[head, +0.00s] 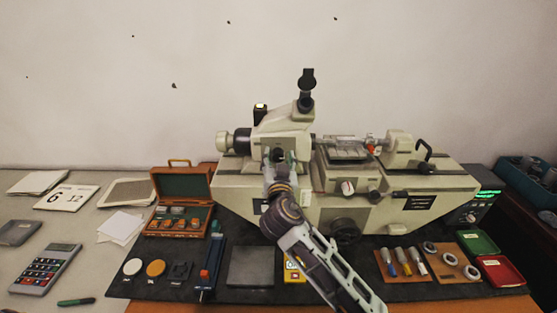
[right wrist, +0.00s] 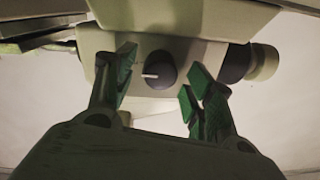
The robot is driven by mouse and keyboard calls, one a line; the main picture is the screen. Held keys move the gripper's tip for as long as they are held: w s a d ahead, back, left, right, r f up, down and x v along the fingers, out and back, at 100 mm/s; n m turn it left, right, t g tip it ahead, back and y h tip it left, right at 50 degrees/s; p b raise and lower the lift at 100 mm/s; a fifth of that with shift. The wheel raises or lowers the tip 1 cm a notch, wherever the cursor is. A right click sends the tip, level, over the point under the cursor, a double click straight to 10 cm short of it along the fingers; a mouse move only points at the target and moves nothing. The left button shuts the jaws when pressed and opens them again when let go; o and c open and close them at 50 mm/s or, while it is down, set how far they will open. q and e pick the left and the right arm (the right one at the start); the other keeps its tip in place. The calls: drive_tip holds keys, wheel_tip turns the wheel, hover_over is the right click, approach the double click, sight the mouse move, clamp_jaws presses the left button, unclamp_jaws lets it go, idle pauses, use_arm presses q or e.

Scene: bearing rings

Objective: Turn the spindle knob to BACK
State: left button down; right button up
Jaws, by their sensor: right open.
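A round dark knob with a white pointer line (right wrist: 158,70) sits on the cream front of the machine in the right wrist view. Its line points to the picture's left. No position labels are readable around it. My right gripper (right wrist: 161,76) is open, with one green-padded finger on each side of the knob. A gap shows between each finger and the knob. In the head view my right gripper (head: 278,159) is at the front of the machine's left head, where it largely hides this knob.
The cream measuring machine (head: 440,183) stands at the back of the table. Another knob (head: 348,187) and a black handwheel (head: 346,230) are right of my arm. A wooden case (head: 181,184) stands left. Ring and pin trays (head: 403,279) lie front right.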

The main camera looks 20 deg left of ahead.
drive_tip(key=c, duration=1)
